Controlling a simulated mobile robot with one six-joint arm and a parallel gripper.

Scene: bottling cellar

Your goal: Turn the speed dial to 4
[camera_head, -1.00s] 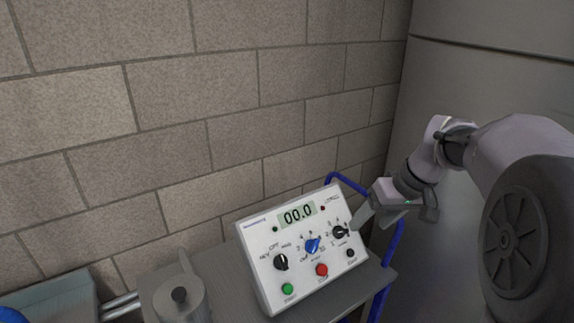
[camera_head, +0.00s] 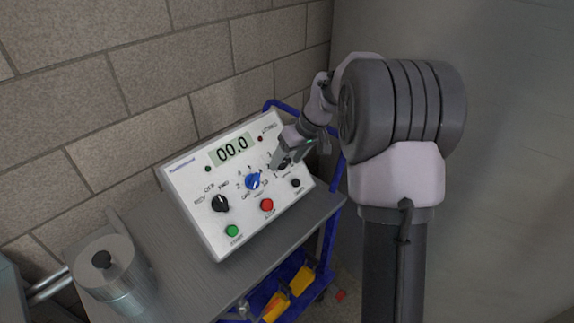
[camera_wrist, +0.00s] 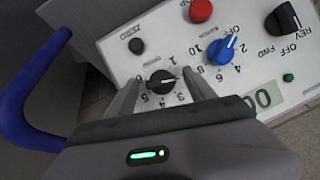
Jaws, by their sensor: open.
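The control panel (camera_head: 190,195) is a white sloped box with a "00.0" display. A black dial (camera_wrist: 157,83) with numbers around it sits at its right end; its white mark points right in the wrist view. A blue dial (camera_head: 253,181), also numbered, is in the middle and shows in the wrist view (camera_wrist: 220,52). I cannot read clearly which is labelled speed. My gripper (camera_wrist: 160,76) is open, with one finger on each side of the black dial; I cannot tell if they touch it. In the head view my gripper (camera_head: 277,163) mostly hides that dial.
A black selector (camera_head: 220,203), a green button (camera_head: 232,231), a red button (camera_head: 267,205) and a small black button (camera_head: 295,183) share the panel. A lidded metal pot (camera_head: 115,275) stands left on the grey cart top (camera_head: 190,290). A brick wall is behind.

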